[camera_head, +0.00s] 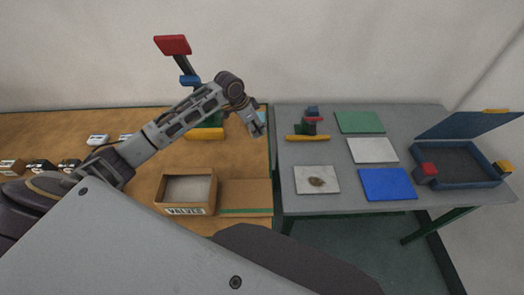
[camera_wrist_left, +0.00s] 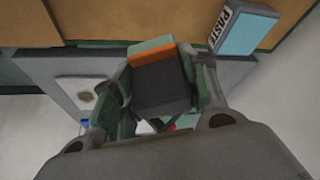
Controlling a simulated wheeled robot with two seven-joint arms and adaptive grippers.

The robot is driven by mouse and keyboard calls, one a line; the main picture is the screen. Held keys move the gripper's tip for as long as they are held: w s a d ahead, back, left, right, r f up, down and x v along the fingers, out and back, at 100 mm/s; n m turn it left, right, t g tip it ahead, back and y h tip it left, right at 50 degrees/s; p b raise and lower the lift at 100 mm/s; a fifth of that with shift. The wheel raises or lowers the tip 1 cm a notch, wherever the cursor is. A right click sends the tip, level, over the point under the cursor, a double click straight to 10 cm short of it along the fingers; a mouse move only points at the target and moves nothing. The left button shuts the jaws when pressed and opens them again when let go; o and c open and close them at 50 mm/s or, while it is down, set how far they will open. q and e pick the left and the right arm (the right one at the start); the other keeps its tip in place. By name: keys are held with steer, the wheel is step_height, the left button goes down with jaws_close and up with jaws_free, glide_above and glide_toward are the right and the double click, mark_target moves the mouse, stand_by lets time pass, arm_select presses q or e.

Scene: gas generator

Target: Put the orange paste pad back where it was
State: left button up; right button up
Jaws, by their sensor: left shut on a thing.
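My left gripper (camera_head: 257,128) reaches in over the border between the wooden table and the grey table. In the left wrist view the gripper (camera_wrist_left: 158,100) is shut on a dark block with an orange band, which looks like the orange paste pad (camera_wrist_left: 154,56). A pale teal part shows beyond the band. In the head view the held pad is too small to make out. A light blue box marked PASTE (camera_wrist_left: 250,30) lies on the wooden table, and a bit of it shows behind the gripper in the head view (camera_head: 262,117). My right gripper is not in view.
The grey table (camera_head: 290,200) holds a stained white plate (camera_head: 316,180), blue (camera_head: 388,184), white (camera_head: 372,150) and green (camera_head: 359,122) plates, and an open blue case (camera_head: 462,165). A VALVES box (camera_head: 187,211) and a red-handled device (camera_head: 173,45) are on the wooden table (camera_head: 130,215).

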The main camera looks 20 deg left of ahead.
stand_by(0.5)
arm_select(q)
steer(key=shift+f, duration=3.15)
steer(key=shift+f, duration=1.9)
steer(key=shift+f, duration=0.15)
steer(key=o, duration=1)
